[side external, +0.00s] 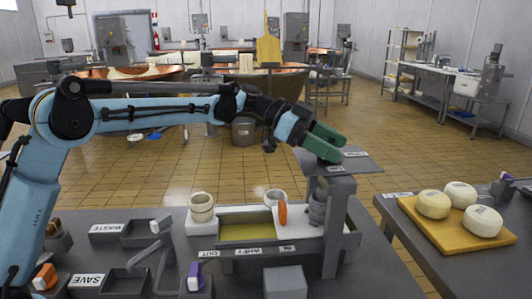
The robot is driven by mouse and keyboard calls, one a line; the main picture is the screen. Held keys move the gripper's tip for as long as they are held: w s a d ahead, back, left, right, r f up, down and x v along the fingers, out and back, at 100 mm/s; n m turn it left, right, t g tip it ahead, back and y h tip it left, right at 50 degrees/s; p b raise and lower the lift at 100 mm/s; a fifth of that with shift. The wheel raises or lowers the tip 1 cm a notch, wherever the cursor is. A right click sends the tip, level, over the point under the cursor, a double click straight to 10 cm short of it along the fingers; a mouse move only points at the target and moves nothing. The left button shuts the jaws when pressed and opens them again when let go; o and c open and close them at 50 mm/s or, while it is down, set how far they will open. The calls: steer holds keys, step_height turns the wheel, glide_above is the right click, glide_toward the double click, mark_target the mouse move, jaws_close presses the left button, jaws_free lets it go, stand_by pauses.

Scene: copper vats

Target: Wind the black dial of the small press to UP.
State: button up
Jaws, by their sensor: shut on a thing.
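The small press has a grey column (339,225) on the right of the near bench, with a flat grey top plate (366,166) that carries small white labels too small to read. My gripper (325,146) has green fingers and reaches in from the left, down at the top plate's left side. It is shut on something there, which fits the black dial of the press. The dial itself is hidden by the fingers, so its setting cannot be seen.
Below the press is a tray (240,262) labelled WHEY and OUT, with pale cups (202,206) and an orange piece (283,215). SAVE and WASTE bins are at left. A right-hand table holds cheeses (433,204) on a yellow board. Copper vats stand behind.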

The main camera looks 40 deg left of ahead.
steer(key=n+t+y, duration=0.3)
steer(key=n+t, duration=0.2)
steer(key=shift+n+t, duration=0.3)
steer(key=shift+y, duration=0.3)
steer(key=o, duration=1)
steer(key=shift+c, duration=0.2)
steer(key=v, duration=1.2)
steer(key=shift+s, duration=0.1)
steer(key=s+a+f+n+g+y, duration=0.1)
steer(key=s+a+f+n+y, duration=0.3)
steer(key=s+f, duration=0.4)
steer(key=s+a+f+n+g+y, duration=0.1)
steer(key=s+a+f+n+y, duration=0.3)
steer(key=s+f, duration=0.5)
steer(key=shift+s+a+n+y, duration=0.25)
steer(key=shift+n+y, duration=0.35)
steer(key=shift+y, duration=0.1)
